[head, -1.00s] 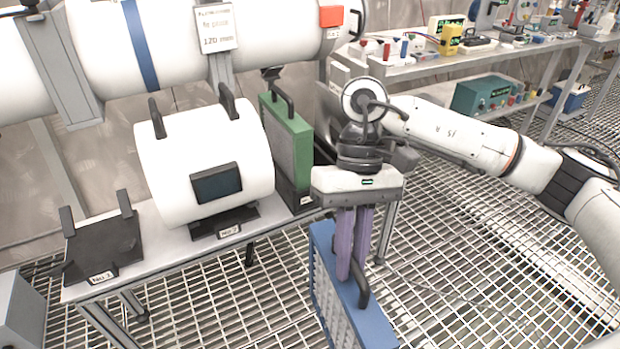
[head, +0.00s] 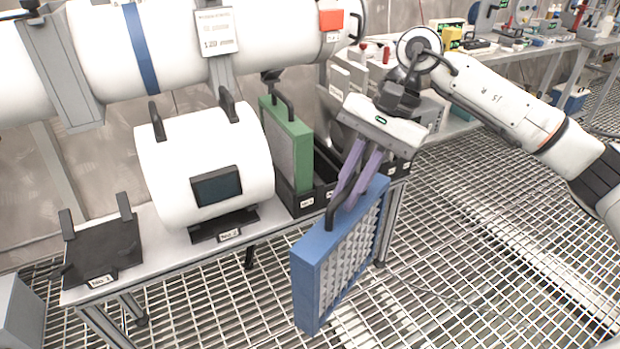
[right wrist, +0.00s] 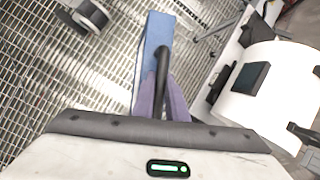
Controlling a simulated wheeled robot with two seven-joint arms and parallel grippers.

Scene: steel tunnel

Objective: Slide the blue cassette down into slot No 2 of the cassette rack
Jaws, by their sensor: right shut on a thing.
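The blue cassette (head: 340,255) hangs from my right gripper (head: 345,200) above the grating floor, in front of the bench. It is tilted and turned so its ribbed face shows to the right. The purple fingers are shut on its dark top handle. The right wrist view also shows the blue cassette (right wrist: 157,35) beyond my gripper fingers (right wrist: 163,105). The dark cassette rack (head: 304,205) stands on the bench behind it, with a green cassette (head: 290,135) upright in its left slot. The other slots are partly hidden by my gripper and the blue cassette. My left gripper is not in view.
A white cylinder (head: 205,165) rests in a cradle left of the rack. An empty dark cradle (head: 102,250) stands at the bench's left end. A large white pipe (head: 180,45) runs above. The floor grating (head: 480,250) at right is open.

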